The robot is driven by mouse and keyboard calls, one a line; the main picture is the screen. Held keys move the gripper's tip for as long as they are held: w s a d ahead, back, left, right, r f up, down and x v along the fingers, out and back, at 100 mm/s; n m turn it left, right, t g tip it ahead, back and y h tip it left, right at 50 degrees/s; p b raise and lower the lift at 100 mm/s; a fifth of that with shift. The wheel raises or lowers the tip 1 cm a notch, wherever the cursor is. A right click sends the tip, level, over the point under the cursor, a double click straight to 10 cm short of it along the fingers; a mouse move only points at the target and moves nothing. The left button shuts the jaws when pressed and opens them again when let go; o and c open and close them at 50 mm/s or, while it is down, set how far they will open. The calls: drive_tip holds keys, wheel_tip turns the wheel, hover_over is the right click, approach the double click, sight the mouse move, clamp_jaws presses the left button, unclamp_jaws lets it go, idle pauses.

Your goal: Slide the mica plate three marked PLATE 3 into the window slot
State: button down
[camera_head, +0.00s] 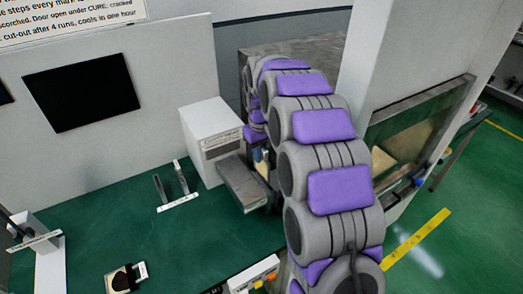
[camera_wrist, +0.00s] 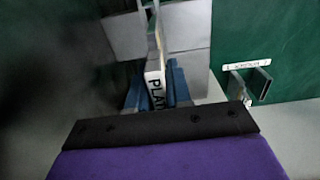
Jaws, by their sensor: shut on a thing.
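In the head view my gripper (camera_head: 262,160) is small and partly hidden by my arm, close to a grey metal block (camera_head: 243,182). I cannot tell whether the plate touches anything beyond the fingers. I cannot make out the window slot for certain. A small two-post holder (camera_head: 172,187) stands on the green bench and also shows in the wrist view (camera_wrist: 263,84).
A white vented box (camera_head: 212,135) stands behind the metal block. A large grey cabinet with a framed opening (camera_head: 415,125) is at the right. A small dark item with a tan disc (camera_head: 122,279) lies at the front. The green bench (camera_head: 100,225) is mostly clear.

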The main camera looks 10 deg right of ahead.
sight(264, 174)
drive_tip(key=shift+d+f, duration=0.25)
drive_tip(key=shift+f, duration=0.25)
drive_tip(key=shift+s+a+f, duration=0.1)
drive_tip(key=shift+a+f, duration=0.15)
drive_tip(key=shift+f, duration=0.15)
drive_tip(key=shift+d, duration=0.45)
drive_tip(key=shift+a, duration=0.35)
drive_tip(key=shift+d+p, duration=0.4)
drive_tip(key=shift+p, duration=0.05)
drive_tip(key=shift+f+b, duration=0.45)
drive_tip(key=shift+f, duration=3.4)
idle(0.8)
drive_tip(key=c, duration=1)
unclamp_jaws()
